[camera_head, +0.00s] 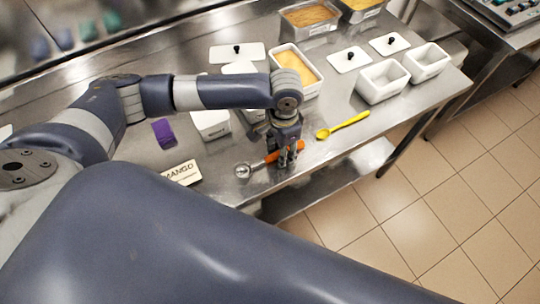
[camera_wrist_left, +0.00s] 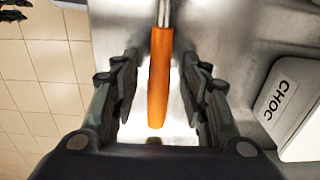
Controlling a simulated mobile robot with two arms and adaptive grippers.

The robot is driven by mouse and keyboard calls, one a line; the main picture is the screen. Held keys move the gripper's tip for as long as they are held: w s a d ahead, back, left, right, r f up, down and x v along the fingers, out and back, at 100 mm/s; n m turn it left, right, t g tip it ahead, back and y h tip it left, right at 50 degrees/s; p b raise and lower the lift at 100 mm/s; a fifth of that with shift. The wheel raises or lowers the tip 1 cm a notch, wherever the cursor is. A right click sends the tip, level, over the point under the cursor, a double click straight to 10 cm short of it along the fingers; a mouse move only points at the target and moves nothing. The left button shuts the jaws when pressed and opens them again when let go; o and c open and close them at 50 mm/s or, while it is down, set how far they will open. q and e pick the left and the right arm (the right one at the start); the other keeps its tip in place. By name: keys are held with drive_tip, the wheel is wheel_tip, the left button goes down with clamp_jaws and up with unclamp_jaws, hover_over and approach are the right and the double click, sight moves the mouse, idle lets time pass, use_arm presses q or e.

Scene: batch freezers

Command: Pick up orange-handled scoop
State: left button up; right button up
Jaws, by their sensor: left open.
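The orange-handled scoop lies on the steel table near its front edge in the head view, with its round metal head (camera_head: 243,170) to the left and its orange handle (camera_head: 271,157) to the right. My left gripper (camera_head: 287,158) points down over the handle and hides part of it. In the left wrist view the orange handle (camera_wrist_left: 159,80) runs between the two spread fingers of my left gripper (camera_wrist_left: 162,88), with a gap on both sides. The scoop's head is out of that view. My right gripper is not clearly seen; dark finger-like shapes show at the wrist view's top left corner.
A yellow spoon (camera_head: 343,125) lies to the right. A MANGO sign (camera_head: 182,172) and a purple object (camera_head: 163,132) lie to the left. White tubs (camera_head: 383,82) and lids stand behind. A white CHOC tub (camera_wrist_left: 302,110) is close beside the gripper in the wrist view.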

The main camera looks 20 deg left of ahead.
use_arm(q)
drive_tip(key=c, duration=0.3)
clamp_jaws()
use_arm(e)
drive_tip(key=s, duration=0.2)
drive_tip(key=shift+s+d+f+g, duration=0.1)
drive_tip(key=shift+s+g, duration=0.2)
drive_tip(key=shift+s, duration=0.05)
